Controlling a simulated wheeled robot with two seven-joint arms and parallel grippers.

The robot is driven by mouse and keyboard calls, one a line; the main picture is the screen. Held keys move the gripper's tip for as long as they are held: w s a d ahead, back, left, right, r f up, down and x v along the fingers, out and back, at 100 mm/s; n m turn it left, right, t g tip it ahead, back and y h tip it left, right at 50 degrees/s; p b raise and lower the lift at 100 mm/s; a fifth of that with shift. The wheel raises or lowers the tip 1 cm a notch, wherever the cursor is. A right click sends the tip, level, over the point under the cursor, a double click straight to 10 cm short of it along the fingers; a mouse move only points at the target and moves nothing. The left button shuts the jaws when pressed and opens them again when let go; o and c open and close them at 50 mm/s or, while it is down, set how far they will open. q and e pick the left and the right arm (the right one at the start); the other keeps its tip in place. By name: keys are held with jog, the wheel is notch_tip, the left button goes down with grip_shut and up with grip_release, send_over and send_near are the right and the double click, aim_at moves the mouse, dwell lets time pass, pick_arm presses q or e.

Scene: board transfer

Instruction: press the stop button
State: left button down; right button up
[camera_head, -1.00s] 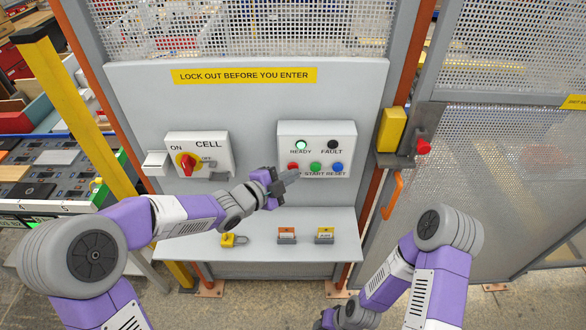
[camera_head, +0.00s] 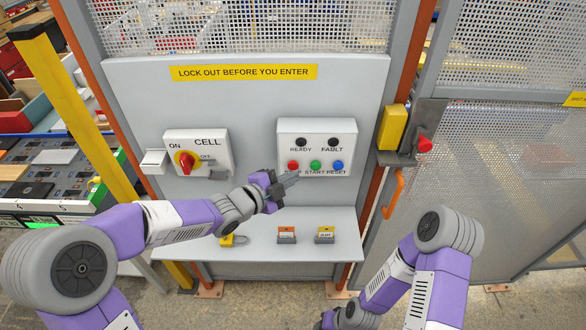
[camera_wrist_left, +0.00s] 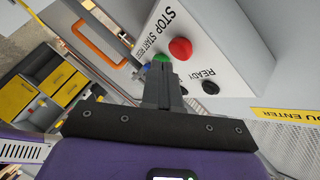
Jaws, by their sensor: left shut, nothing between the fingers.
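The red stop button (camera_head: 293,165) is the left one in the lower row of the grey control box (camera_head: 317,131). It also shows in the wrist view (camera_wrist_left: 180,48), labelled STOP, standing proud. My left gripper (camera_head: 296,177) is shut and empty, its fingertips just below the buttons in the head view. In the wrist view its fingertips (camera_wrist_left: 161,70) lie in front of the green start button (camera_wrist_left: 161,57) and beside the red one. A gap shows between them and the red button. The READY lamp (camera_head: 302,143) is dark.
The blue reset button (camera_head: 338,165) is right of start. The CELL switch box (camera_head: 198,153) with a red knob is at left. A shelf (camera_head: 270,248) below holds a yellow padlock (camera_head: 228,240) and two tags. An orange door handle (camera_head: 394,193) stands right.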

pick_arm(q)
jog(key=shift+s+b, duration=1.3)
jog(key=shift+s, duration=1.25)
